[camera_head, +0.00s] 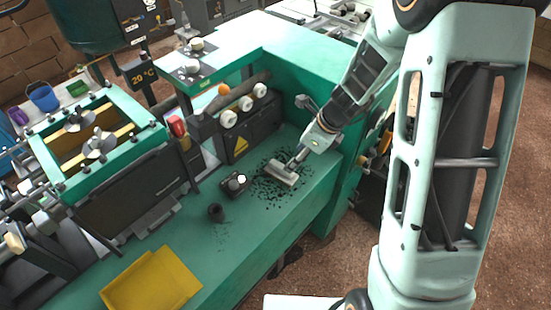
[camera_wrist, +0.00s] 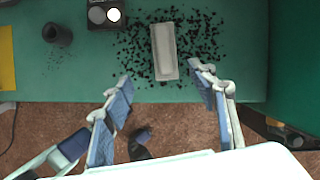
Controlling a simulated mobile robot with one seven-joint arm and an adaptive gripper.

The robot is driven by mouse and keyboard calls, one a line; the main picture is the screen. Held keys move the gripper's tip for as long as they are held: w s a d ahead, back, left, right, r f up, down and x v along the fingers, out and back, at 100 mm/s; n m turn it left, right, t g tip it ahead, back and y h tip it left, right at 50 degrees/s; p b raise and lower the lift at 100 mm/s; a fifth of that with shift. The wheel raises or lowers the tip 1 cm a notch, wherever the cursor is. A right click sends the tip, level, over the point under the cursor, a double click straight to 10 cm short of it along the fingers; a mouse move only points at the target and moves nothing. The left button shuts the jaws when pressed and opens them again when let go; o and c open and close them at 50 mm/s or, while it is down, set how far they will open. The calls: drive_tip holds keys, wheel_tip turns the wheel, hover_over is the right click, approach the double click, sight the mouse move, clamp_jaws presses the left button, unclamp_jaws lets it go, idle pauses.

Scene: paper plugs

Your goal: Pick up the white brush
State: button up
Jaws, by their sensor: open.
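The white brush (camera_head: 282,173) lies on the green bench among scattered dark bits. In the wrist view it is a pale, long block (camera_wrist: 165,52), upright in the picture, beyond my fingertips. My gripper (camera_wrist: 160,82) is open, its two blue-padded fingers spread to either side below the brush's near end, with nothing between the pads. In the head view my gripper (camera_head: 296,158) comes down from the upper right, close to the brush and partly over it. I cannot tell whether it touches the brush.
A dark box with round knobs (camera_head: 235,185) and a small black cup (camera_head: 215,212) stand left of the brush. A black unit with white knobs (camera_head: 247,128) stands behind. A green machine wall (camera_wrist: 293,60) rises at right.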

sight(281, 170)
drive_tip(key=shift+w+a+f+m, duration=0.25)
drive_tip(key=shift+f+m, duration=0.1)
drive_tip(key=shift+f, duration=0.2)
drive_tip(key=shift+w+a+f+m, duration=0.2)
drive_tip(key=shift+f+m, duration=0.15)
drive_tip(key=shift+f, duration=0.15)
drive_tip(key=b+x, duration=0.1)
drive_tip(key=x, duration=0.4)
drive_tip(key=shift+f, duration=0.2)
drive_tip(key=shift+w+x, duration=0.2)
drive_tip(key=shift+x, duration=1.15)
drive_tip(key=shift+w+x, duration=0.15)
drive_tip(key=shift+x, duration=1.2)
drive_tip(key=c, duration=1.3)
drive_tip(key=shift+o, duration=0.2)
drive_tip(key=shift+r+t, duration=0.15)
drive_tip(key=shift+t, duration=0.15)
